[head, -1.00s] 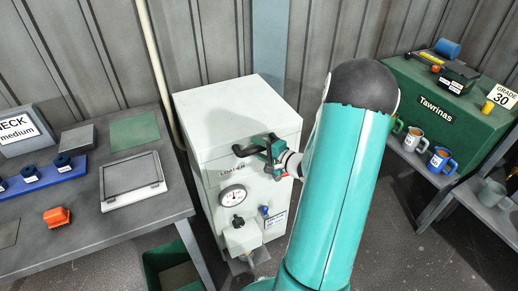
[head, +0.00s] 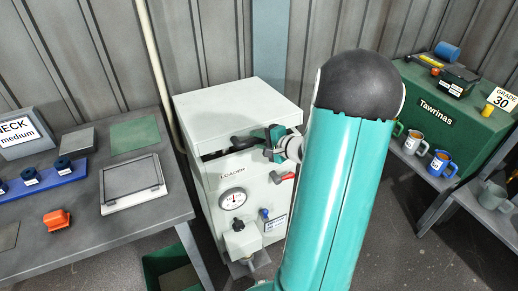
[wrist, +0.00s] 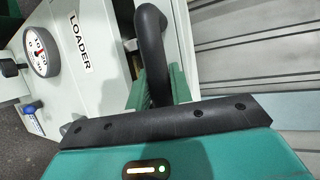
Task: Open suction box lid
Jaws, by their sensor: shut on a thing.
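The white suction box (head: 220,190) labelled "LOADER" stands on the floor in the middle of the head view. Its flat white lid (head: 235,108) is slightly raised, with a dark gap under its front edge. The lid's black handle (head: 243,141) sticks out at the front. My gripper (head: 272,150) is shut on this handle. In the wrist view the curved handle (wrist: 150,30) runs down between the green fingers (wrist: 157,88). A red-ended lever (head: 284,177) shows on the box front below my gripper. My arm hides the box's right side.
A grey table (head: 90,240) with a framed panel (head: 132,183) and an orange part (head: 56,219) stands close on the left. A pipe (head: 155,60) and wall are behind the box. A green "Tawrinas" stand (head: 440,110) with mugs is at right.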

